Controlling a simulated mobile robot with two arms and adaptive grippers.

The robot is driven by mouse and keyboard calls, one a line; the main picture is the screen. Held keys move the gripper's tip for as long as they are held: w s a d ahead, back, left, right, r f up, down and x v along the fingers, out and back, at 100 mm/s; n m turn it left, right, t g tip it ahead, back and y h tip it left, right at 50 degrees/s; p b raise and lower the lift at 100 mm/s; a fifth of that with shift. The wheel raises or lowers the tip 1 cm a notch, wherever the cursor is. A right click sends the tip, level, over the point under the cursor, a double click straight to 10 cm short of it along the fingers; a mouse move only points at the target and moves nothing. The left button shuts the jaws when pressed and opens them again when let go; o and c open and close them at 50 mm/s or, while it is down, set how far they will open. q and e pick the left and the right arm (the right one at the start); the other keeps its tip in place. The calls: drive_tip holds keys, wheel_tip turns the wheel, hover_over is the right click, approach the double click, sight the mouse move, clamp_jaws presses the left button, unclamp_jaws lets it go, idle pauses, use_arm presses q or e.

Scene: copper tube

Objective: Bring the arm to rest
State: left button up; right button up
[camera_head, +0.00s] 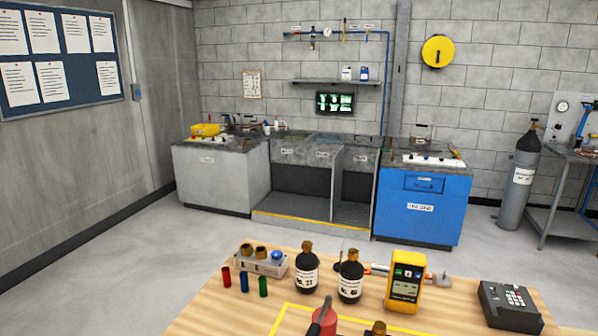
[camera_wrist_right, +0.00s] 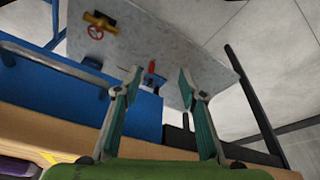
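My right gripper (camera_wrist_right: 160,82) shows in the right wrist view. Its two green-padded fingers stand apart, with nothing between them. Past the fingertips is a tilted grey panel (camera_wrist_right: 200,38) with a red wheel and a yellow fitting, beside a blue surface (camera_wrist_right: 130,108). Neither gripper shows in the head view. My left gripper is out of view.
In the head view, a wooden table (camera_head: 215,310) holds two dark bottles (camera_head: 306,272), a yellow meter (camera_head: 405,282), a black keypad device (camera_head: 510,306), a small rack (camera_head: 262,264), coloured tubes and a red object (camera_head: 322,322). Open floor lies beyond.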

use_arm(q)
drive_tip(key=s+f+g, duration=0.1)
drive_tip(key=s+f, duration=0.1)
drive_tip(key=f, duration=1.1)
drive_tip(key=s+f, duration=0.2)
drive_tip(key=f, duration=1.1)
use_arm(e)
drive_tip(key=s+f+g, duration=0.1)
drive_tip(key=s+f, duration=0.1)
drive_tip(key=f, duration=1.1)
drive_tip(key=s+f, duration=0.2)
drive_tip(key=f, duration=1.1)
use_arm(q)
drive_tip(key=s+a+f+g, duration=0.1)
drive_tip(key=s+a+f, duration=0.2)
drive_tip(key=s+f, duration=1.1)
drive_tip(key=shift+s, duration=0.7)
use_arm(e)
drive_tip(key=s+d+f+g, duration=0.1)
drive_tip(key=s+d+f, duration=0.2)
drive_tip(key=s+f, duration=1.1)
drive_tip(key=shift+s, duration=0.7)
